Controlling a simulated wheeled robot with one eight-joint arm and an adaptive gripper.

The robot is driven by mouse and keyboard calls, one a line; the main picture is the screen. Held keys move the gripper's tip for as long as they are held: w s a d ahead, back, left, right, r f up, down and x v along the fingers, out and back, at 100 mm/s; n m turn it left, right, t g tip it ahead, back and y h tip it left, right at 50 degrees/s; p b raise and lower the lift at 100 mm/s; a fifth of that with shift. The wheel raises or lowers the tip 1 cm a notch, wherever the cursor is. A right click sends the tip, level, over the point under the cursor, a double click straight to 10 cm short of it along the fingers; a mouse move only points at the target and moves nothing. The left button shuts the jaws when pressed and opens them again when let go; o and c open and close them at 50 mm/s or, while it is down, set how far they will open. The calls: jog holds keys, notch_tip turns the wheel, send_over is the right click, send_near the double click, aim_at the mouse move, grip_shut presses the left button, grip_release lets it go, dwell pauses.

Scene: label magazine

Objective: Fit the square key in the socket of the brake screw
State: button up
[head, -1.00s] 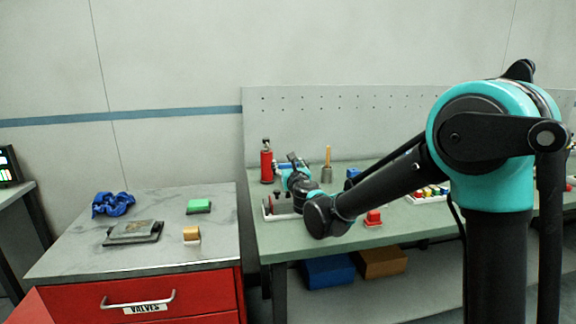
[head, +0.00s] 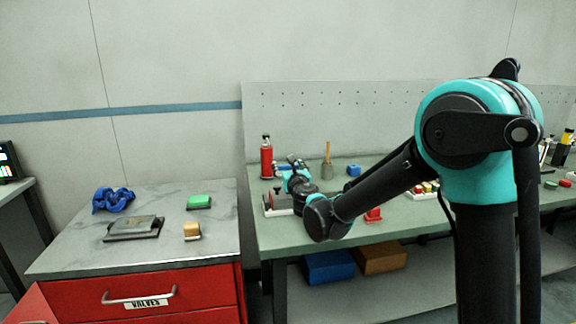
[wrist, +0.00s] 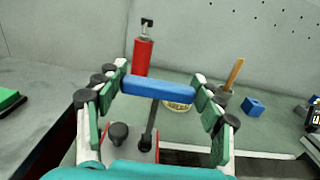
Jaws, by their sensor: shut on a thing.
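My gripper (wrist: 160,86) is shut on the blue crossbar handle of the square key (wrist: 150,86), with one finger at each end of the bar. The key's dark shaft runs from the bar toward a fixture (wrist: 165,155) with red side plates and a black knob (wrist: 118,133). The shaft's tip is hard to make out, and I cannot tell whether it touches anything. The brake screw's socket cannot be made out. In the head view my gripper (head: 292,168) is small above the fixture (head: 277,205) at the left end of the green bench.
A red bottle (wrist: 142,52) stands behind the key. A round labelled piece (wrist: 177,106) lies partly behind the bar. A grey cup with a wooden-handled tool (wrist: 226,92) and a blue block (wrist: 253,106) stand to the right. A pegboard backs the bench (head: 330,240).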

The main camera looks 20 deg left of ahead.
jog(key=shift+f, duration=0.1)
jog(key=o, duration=1.3)
jog(key=shift+c, duration=0.2)
jog(key=shift+s+d, duration=0.1)
jog(key=shift+s, duration=0.05)
jog(key=v, duration=1.1)
jog(key=shift+s+d, duration=0.25)
jog(key=shift+s, duration=0.05)
